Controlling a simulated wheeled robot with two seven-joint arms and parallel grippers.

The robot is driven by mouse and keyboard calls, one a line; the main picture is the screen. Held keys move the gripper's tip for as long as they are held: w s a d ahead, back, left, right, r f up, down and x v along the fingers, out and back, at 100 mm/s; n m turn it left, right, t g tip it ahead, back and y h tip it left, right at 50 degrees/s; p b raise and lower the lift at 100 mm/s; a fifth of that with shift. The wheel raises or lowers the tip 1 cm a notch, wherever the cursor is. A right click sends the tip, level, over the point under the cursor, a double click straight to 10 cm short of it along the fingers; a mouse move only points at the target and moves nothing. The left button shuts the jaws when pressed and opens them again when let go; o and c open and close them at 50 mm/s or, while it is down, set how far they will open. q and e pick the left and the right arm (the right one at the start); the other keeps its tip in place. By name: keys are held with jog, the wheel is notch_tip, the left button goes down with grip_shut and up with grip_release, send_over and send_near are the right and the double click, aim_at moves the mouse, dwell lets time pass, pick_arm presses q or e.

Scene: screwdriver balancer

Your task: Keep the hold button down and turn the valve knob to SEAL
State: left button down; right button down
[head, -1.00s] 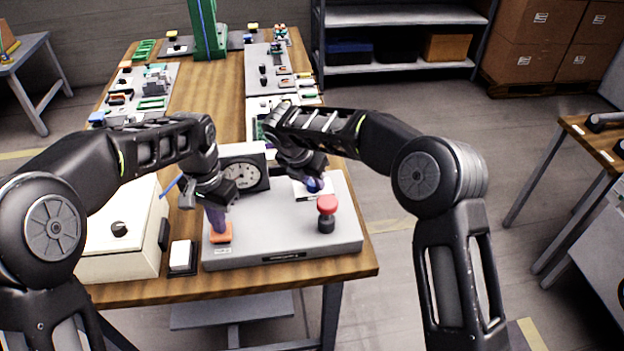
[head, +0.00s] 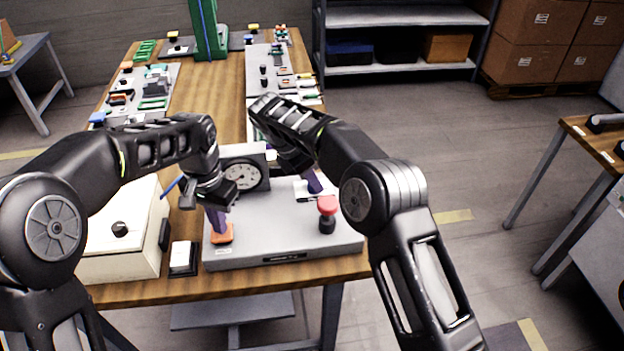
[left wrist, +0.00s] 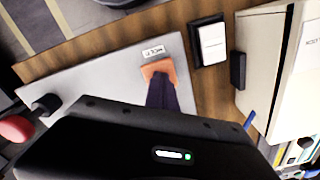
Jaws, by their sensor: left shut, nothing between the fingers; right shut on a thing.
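The orange hold button (head: 222,234) sits at the front left of a grey panel box (head: 265,245). In the left wrist view it is the orange square (left wrist: 157,69) beside a HOLD label (left wrist: 153,51). My left gripper (head: 218,224) is shut and empty, its purple fingers pointing down with their tips on the button. My right gripper (head: 314,188) is shut at a white plate (head: 302,194) on the panel's right part. What it grips, apparently the valve knob, is hidden by the fingers, so its setting cannot be read.
A red mushroom button (head: 327,205) stands just in front of my right gripper. A round gauge (head: 243,176) is behind the panel. A cream box (head: 125,235) and a white switch (head: 181,254) lie left. Parts boards fill the table's back.

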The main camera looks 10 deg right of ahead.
dwell(0.4)
jog(key=c, duration=1.1)
grip_release()
jog(key=shift+o, duration=0.2)
jog(key=n+t, duration=0.1)
jog(key=n, duration=0.2)
jog(key=n+t+y, duration=0.1)
jog(key=n, duration=0.2)
jog(key=shift+s+d+n, duration=0.2)
jog(key=shift+n, duration=0.1)
jog(key=v, duration=1.2)
jog(key=s+d+f+m+t+y, duration=0.1)
jog(key=d+f+m+y, duration=0.3)
jog(key=d+m, duration=0.7)
jog(key=s+d+f+m, duration=0.4)
jog(key=s+d+f, duration=0.2)
jog(key=d+f, duration=0.2)
jog(key=s+d+f+m+g, duration=0.1)
jog(key=s+d+f+m, duration=0.3)
jog(key=f, duration=0.7)
jog(key=s+d, duration=0.2)
jog(key=d, duration=0.1)
jog(key=shift+d+f+m, duration=0.35)
jog(key=shift+d+m, duration=0.05)
